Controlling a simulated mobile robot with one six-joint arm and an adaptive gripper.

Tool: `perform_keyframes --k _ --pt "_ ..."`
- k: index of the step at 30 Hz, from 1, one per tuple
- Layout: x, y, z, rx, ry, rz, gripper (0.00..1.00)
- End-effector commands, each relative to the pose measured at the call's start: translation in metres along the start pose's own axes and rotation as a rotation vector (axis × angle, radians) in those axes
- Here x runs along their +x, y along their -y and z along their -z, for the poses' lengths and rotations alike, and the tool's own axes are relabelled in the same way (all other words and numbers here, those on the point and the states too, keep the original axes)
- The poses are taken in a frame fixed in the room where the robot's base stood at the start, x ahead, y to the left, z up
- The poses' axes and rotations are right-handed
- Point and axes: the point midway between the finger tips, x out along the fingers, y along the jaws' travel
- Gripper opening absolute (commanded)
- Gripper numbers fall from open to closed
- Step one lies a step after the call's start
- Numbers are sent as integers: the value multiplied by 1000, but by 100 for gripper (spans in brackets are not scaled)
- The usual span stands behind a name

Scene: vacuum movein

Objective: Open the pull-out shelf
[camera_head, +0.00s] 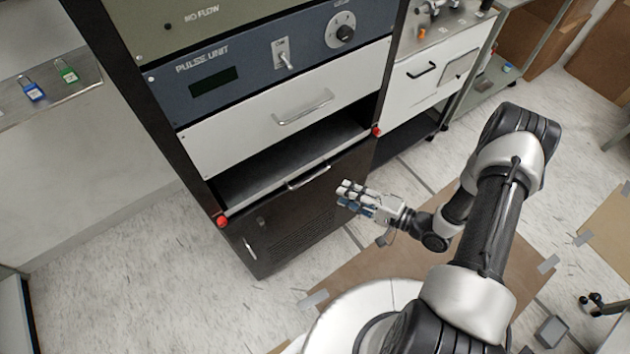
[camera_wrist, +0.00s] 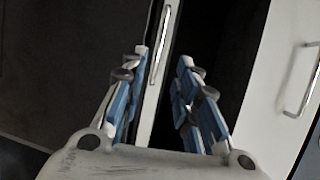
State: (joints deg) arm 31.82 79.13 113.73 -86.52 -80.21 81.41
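The pull-out shelf (camera_head: 255,175) is a thin metal shelf in the dark rack, below a white drawer. A slim silver handle (camera_head: 308,177) runs along its front edge, with a red knob (camera_head: 222,221) at the left end and another red knob (camera_head: 376,131) at the right. My gripper (camera_head: 345,195) is in front of the rack, to the right of the handle and apart from it in the head view. In the wrist view my gripper (camera_wrist: 163,57) is open and empty, and the shelf handle (camera_wrist: 160,45) shows between and beyond the fingertips.
The white drawer (camera_head: 230,135) above has its own handle (camera_head: 303,107). A dark lower cabinet door (camera_head: 285,228) lies below the shelf. A white drawer unit (camera_head: 425,70) stands to the right. The floor in front has a brown cardboard sheet (camera_head: 375,270).

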Motion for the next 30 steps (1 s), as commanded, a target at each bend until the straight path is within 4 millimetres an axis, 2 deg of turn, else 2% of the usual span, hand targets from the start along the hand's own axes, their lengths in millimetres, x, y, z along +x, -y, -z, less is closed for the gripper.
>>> perform_keyframes --k 1,9,15,21,30 --pt "14 -2 -1 -2 7 -1 28" --pt "72 -2 -1 -4 6 -1 28" --pt "102 -1 0 -3 2 -1 28" --pt "114 0 0 -2 0 0 28" --pt "115 0 1 -2 -1 -1 26"
